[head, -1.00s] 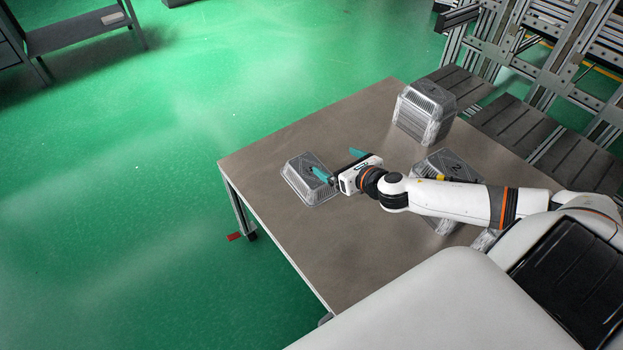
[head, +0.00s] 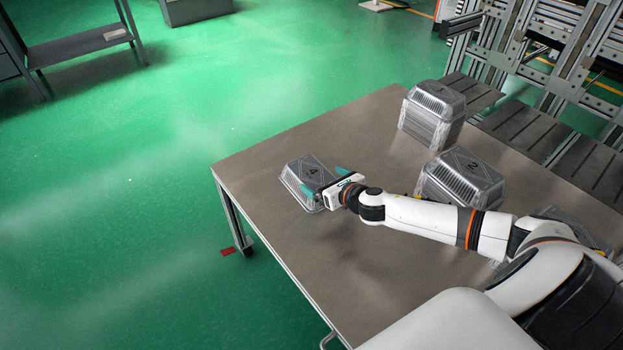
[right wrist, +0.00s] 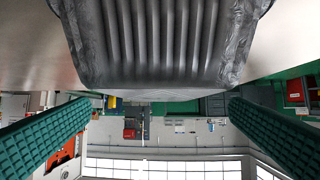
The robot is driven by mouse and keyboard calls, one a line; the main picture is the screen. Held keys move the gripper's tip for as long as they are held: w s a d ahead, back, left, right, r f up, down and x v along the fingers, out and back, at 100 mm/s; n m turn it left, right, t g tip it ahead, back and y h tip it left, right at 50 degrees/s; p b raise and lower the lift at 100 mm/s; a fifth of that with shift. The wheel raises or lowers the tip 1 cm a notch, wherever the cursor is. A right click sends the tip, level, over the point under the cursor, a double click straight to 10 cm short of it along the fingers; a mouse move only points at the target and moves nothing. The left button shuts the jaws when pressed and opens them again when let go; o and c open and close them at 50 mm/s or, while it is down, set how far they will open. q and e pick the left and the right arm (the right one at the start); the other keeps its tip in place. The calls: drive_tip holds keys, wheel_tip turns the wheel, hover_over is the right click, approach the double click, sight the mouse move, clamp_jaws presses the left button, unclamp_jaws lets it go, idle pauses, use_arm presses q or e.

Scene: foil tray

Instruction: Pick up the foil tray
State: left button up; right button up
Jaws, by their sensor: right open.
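A single foil tray (head: 308,180), silver-grey, ribbed and marked 4, lies upside down on the table near its far left corner in the head view. My right gripper (head: 322,182) is open, its two teal fingers at the tray's right side. In the right wrist view the ribbed side of the tray (right wrist: 160,40) fills the top middle, and the green fingers stand apart to its left and right with nothing between their tips. I cannot tell whether a finger touches the tray. My left gripper is not in view.
The brown table (head: 270,245) has free room around the tray. A tray stack marked 2 (head: 460,182) stands to the right, and another stack (head: 432,115) stands at the back. More foil trays show partly behind my right arm. Metal racks stand beyond the table.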

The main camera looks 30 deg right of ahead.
sight(313, 174)
drive_tip(key=b+x, duration=0.1)
drive_tip(key=x, duration=0.3)
drive_tip(key=shift+w, duration=0.25)
drive_tip(key=shift+w+f, duration=0.1)
drive_tip(key=shift+w, duration=0.35)
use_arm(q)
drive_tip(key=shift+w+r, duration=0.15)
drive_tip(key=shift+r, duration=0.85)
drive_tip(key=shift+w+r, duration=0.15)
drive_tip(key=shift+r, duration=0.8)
use_arm(e)
drive_tip(key=c, duration=0.7)
